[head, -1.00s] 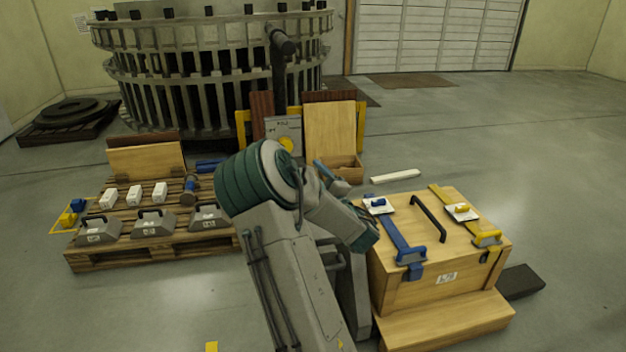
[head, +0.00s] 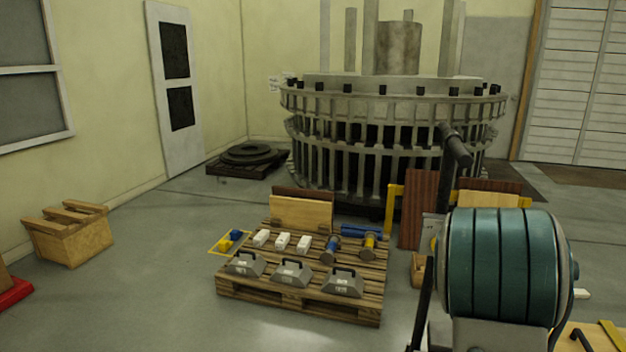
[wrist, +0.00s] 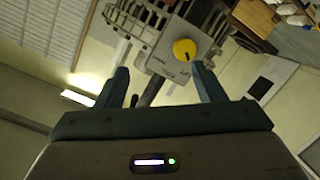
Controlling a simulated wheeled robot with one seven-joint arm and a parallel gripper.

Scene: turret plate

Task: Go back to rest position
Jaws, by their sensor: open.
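Beyond the fingertips, a grey panel with a round yellow knob (wrist: 184,49) shows at a distance. The gripper does not show in the head view. There my arm's teal joint (head: 503,265) is raised at the lower right, and it hides part of the wooden boards and the crate behind it.
A wooden crate (head: 72,238) stands at the left by the wall. Open floor (head: 160,270) lies between crate and pallet.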

